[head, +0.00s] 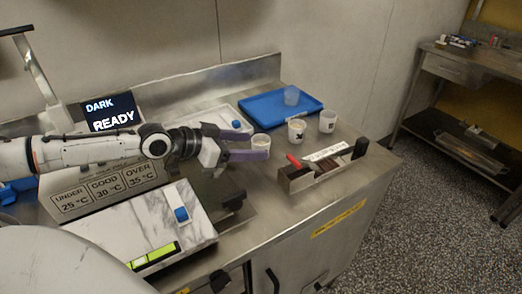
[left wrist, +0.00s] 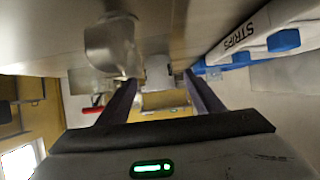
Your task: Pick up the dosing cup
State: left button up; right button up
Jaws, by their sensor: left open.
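Several small cups stand on the steel counter, and I cannot tell for sure which is the dosing cup. One pale cup (head: 261,142) shows between the fingers of my left gripper (head: 264,147), which is open. The near finger hides its lower part, and I cannot tell whether a finger touches it. A clear cup (head: 292,96) stands on the blue tray (head: 258,108). In the left wrist view the fingers (left wrist: 161,95) are apart. My right gripper is not in view.
A metal holder (head: 318,176) with red- and black-handled tools stands right of the gripper. A marble slab (head: 165,222) with a blue-knobbed tool lies in front. A screen (head: 110,112) reads "DARK READY". The counter's front right corner is clear.

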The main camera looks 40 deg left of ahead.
aim_at(253, 146)
pick_arm(q)
jog(key=shift+x, duration=2.2)
jog(key=shift+d, duration=0.1)
jog(key=c, duration=1.1)
